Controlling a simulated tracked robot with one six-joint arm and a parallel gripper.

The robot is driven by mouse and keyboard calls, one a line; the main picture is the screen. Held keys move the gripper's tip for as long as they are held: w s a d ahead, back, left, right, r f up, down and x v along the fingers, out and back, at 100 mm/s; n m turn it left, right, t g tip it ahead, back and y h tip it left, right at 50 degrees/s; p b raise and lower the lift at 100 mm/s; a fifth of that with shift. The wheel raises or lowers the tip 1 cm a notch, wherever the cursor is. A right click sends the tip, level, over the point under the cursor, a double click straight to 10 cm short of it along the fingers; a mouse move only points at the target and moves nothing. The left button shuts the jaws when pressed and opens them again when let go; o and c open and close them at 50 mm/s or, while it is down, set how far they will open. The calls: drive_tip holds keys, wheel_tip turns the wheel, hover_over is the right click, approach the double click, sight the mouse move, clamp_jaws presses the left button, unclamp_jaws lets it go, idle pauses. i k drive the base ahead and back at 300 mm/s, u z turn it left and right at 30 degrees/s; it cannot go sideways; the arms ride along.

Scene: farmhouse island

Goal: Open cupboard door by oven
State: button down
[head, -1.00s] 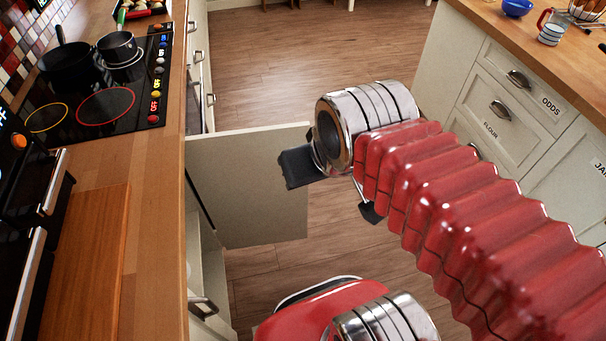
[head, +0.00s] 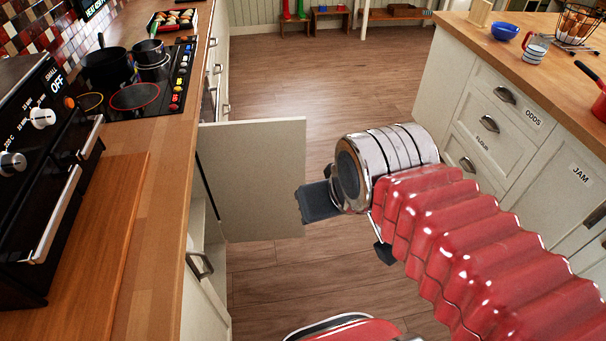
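The cupboard door (head: 252,175) is a pale cream panel below the left counter. It stands swung out, roughly square to the counter front, with its cupboard interior partly showing beside it. The black oven (head: 40,215) with white knobs sits on the counter at the left. My gripper (head: 350,228) is to the right of the door's free edge, its two dark fingers spread apart with nothing seen between them. The left finger lies close to the door's edge in the picture; I cannot tell whether they touch.
Another cupboard front with a metal handle (head: 200,265) is nearer me under the counter. A hob (head: 150,98) with pans is further along. An island (head: 480,120) with drawers stands at the right. Wooden floor (head: 300,75) between is clear.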

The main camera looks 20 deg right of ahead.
sight(259, 188)
drive_tip(key=k, duration=0.95)
drive_tip(key=z, duration=1.1)
drive_tip(key=i, duration=2)
drive_tip(key=z, duration=0.05)
